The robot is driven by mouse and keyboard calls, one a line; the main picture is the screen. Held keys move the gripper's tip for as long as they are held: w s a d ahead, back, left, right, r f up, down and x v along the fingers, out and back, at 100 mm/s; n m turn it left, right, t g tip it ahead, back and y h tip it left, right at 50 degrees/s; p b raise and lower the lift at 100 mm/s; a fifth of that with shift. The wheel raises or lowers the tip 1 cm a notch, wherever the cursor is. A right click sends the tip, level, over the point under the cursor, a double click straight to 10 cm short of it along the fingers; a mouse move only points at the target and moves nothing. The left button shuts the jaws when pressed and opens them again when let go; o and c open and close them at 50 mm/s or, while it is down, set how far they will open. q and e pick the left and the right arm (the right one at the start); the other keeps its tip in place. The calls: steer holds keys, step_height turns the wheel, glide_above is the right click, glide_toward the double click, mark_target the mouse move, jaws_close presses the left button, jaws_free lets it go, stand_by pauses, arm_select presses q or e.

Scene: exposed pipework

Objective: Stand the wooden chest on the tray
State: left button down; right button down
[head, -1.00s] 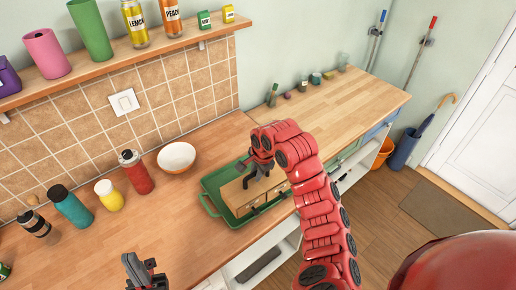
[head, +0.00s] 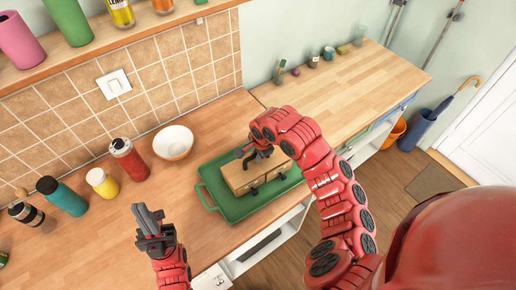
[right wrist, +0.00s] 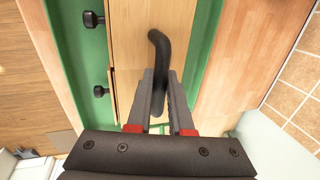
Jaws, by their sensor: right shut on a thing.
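The wooden chest (head: 240,181) is a light wood box with dark fittings on its front and a black handle on top. It shows over the green tray (head: 232,211) in the head view, upright; I cannot tell whether it touches the tray. My right gripper (head: 258,150) is above the chest, shut on its handle (right wrist: 162,50). In the right wrist view, the chest top (right wrist: 133,40) has green tray on both sides. My left gripper (head: 150,215) is above the counter, left of the tray, with nothing seen in it; its finger gap is unclear.
Small jars line the wall at the back right. The wooden top right of the tray is mostly clear.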

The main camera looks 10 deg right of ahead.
steer(key=shift+s+a, duration=0.25)
steer(key=shift+f, duration=0.15)
steer(key=c, duration=0.9)
jaws_free()
steer(key=shift+d, duration=0.1)
steer(key=shift+o, duration=0.4)
